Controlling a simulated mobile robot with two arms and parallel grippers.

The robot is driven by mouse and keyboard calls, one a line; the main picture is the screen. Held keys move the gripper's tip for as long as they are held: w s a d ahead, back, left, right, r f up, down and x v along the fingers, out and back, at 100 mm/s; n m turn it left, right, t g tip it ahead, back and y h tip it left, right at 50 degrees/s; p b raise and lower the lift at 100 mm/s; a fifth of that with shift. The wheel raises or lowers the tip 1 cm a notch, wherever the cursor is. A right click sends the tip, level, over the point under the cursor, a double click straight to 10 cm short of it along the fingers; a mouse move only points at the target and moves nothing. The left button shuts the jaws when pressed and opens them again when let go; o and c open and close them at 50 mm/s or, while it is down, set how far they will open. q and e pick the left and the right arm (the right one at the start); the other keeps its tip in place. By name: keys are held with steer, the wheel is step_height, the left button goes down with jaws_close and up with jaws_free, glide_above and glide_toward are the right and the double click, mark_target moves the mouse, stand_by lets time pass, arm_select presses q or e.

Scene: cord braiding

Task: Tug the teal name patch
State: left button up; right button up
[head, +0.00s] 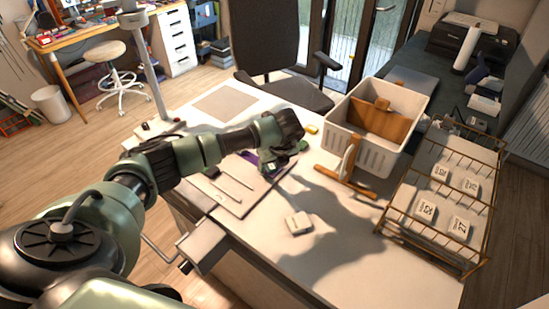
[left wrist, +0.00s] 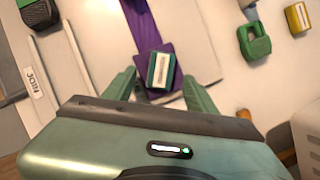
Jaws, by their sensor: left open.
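The teal name patch (left wrist: 161,70) shows in the left wrist view as a small teal block with a pale label, lying on a purple strip (left wrist: 150,30). My left gripper (left wrist: 160,77) is open, with one green finger on each side of the patch; I cannot tell whether either finger touches it. In the head view my left gripper (head: 280,160) is low over the table by the purple strip (head: 270,166), and the patch cannot be made out there. My right gripper is not in view.
A green jug-shaped object (left wrist: 255,42) and a yellow block (left wrist: 297,18) lie to the right. A white crate (head: 376,145), a wooden stand (head: 345,182) and a wire rack (head: 437,242) fill the table's right side. A small white block (head: 298,223) lies in front. The front table is mostly clear.

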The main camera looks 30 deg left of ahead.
arm_select(q)
steer(key=shift+a+f, duration=0.1)
steer(key=shift+f, duration=0.15)
jaws_close()
steer(key=shift+w, duration=0.1)
stand_by(0.6)
steer(key=shift+b, duration=0.3)
steer(key=shift+c, duration=0.2)
jaws_free()
steer(key=shift+f, duration=0.1)
steer(key=o, duration=0.3)
